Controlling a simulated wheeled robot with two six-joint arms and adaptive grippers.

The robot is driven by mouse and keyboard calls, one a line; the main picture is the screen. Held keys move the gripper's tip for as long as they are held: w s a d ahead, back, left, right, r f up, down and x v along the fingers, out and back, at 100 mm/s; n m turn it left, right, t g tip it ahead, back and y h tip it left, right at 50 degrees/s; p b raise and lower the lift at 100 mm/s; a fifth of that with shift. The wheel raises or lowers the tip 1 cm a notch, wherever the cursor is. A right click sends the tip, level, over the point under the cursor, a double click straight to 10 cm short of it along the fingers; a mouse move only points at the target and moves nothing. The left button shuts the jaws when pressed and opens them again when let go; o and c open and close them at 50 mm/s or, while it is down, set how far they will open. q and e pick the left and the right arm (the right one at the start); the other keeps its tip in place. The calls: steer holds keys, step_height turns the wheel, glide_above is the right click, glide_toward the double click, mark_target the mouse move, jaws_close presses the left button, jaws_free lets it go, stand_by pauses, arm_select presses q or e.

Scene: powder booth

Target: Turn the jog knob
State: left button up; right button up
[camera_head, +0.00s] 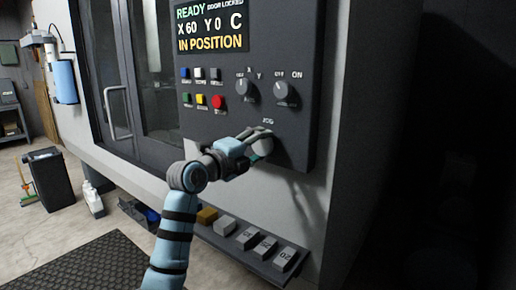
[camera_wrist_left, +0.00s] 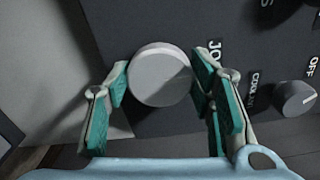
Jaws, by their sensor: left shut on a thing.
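The jog knob (camera_head: 265,146) is a round, pale grey knob low on the dark control panel (camera_head: 306,95). It also shows in the left wrist view (camera_wrist_left: 160,72), face on, beside the letters "JO". My left gripper (camera_head: 259,143) reaches it from the lower left. Its teal-padded fingers (camera_wrist_left: 162,80) stand on either side of the knob and are shut on it. Part of the knob's side is hidden by the fingers in the head view. My right gripper is not in view.
Two smaller knobs (camera_head: 245,87) (camera_head: 286,93) and several coloured buttons (camera_head: 218,102) sit above the jog knob. A ledge (camera_head: 238,255) with several numbered blocks (camera_head: 286,258) lies below.

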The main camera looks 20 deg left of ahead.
arm_select(q)
steer(key=shift+r, duration=0.25)
steer(key=o, duration=0.8)
steer(key=shift+o, duration=1.4)
steer(key=shift+w, duration=0.15)
steer(key=shift+o, duration=0.4)
steer(key=shift+w+f, duration=0.1)
steer(key=shift+f, duration=0.1)
steer(key=v, duration=1.2)
steer(key=shift+f, duration=0.1)
